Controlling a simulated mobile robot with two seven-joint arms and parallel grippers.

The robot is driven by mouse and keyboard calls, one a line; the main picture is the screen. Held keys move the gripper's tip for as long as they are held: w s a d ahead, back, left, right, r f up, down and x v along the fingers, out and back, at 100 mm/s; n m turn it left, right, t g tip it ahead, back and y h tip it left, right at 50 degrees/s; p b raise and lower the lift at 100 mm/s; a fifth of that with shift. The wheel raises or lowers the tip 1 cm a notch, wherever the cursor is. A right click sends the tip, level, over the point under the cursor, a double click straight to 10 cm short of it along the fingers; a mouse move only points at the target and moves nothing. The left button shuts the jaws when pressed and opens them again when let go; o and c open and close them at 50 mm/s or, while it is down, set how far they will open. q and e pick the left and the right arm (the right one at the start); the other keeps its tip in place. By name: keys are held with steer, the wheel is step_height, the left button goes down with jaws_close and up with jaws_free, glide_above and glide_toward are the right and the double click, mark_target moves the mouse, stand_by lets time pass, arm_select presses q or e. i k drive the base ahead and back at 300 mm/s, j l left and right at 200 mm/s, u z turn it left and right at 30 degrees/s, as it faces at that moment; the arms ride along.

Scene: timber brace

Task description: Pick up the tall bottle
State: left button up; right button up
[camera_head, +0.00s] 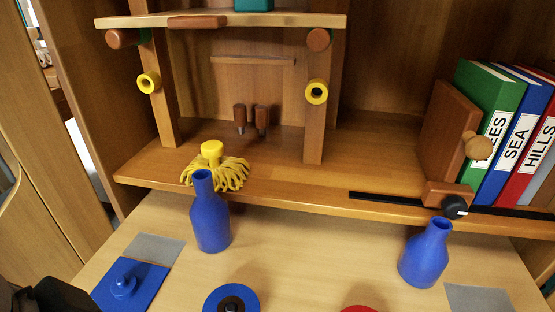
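The tall bottle (211,222) is blue and stands upright on the table, left of the middle, in front of the shelf edge. A second blue bottle (425,258) stands upright at the right; it looks shorter and wider. A dark part of my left arm (48,297) shows at the bottom left corner, well apart from the tall bottle. Its fingertips cannot be made out. My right gripper is not in view. Nothing is touching either bottle.
A blue square plate with a knob (130,285) lies left of the tall bottle. A blue disc (231,300) and a red disc (358,309) lie at the front. A yellow tasselled object (212,165) sits on the shelf (300,185) behind. Books (515,140) stand at the right.

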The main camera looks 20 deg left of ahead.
mark_target(209, 215)
steer(key=u, duration=1.55)
